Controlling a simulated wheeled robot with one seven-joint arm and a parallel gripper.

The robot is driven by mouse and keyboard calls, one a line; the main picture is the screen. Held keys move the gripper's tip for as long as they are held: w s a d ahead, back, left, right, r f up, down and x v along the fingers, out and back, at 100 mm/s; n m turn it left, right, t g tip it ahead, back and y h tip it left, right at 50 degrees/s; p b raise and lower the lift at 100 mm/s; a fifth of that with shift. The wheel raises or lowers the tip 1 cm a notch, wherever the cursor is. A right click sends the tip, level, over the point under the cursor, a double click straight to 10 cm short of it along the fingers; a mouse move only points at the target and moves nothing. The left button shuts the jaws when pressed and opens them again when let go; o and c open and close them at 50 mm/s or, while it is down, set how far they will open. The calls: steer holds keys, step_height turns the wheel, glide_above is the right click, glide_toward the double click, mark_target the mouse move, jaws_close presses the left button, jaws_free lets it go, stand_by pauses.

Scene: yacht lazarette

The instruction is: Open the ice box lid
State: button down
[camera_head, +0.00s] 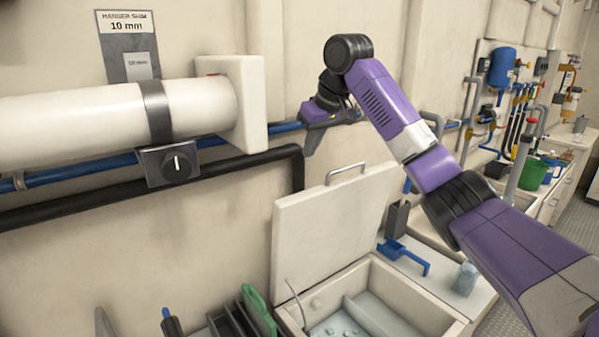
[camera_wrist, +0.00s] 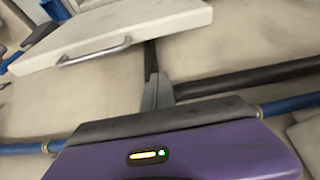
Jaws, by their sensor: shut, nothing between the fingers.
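The ice box (camera_head: 455,328) stands low at the bottom middle of the head view, its top open. Its cream lid (camera_head: 325,225) is raised nearly upright at the back, near the wall, with a metal handle (camera_head: 345,173) on its upper edge. Pale lumps and a light divider show inside the box. My gripper (camera_head: 308,152) is above the lid's upper left, apart from it, pointing down in front of the wall pipes. In the wrist view the fingers (camera_wrist: 157,85) are together and empty, and the lid (camera_wrist: 110,30) with its handle (camera_wrist: 95,52) lies beyond them.
A blue scoop (camera_head: 403,255) lies on the counter right of the box, near a clear cup (camera_head: 465,279). A thick white pipe (camera_head: 80,125) and a black pipe (camera_head: 130,185) run along the wall. A green board (camera_head: 257,310) stands in a rack left of the box.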

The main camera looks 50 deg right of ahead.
mark_target(300, 172)
steer(key=p+x, duration=0.1)
steer(key=x, duration=0.9)
steer(key=shift+r+p, duration=0.1)
steer(key=shift+p, duration=0.3)
steer(key=shift+s+a+f+p, duration=0.15)
steer(key=shift+s+a+p, duration=0.1)
steer(key=shift+s, duration=0.7)
steer(key=shift+s+a+f+p, duration=0.15)
steer(key=shift+s+a+p, duration=0.05)
steer(key=shift+s, duration=0.75)
steer(key=shift+f, duration=0.1)
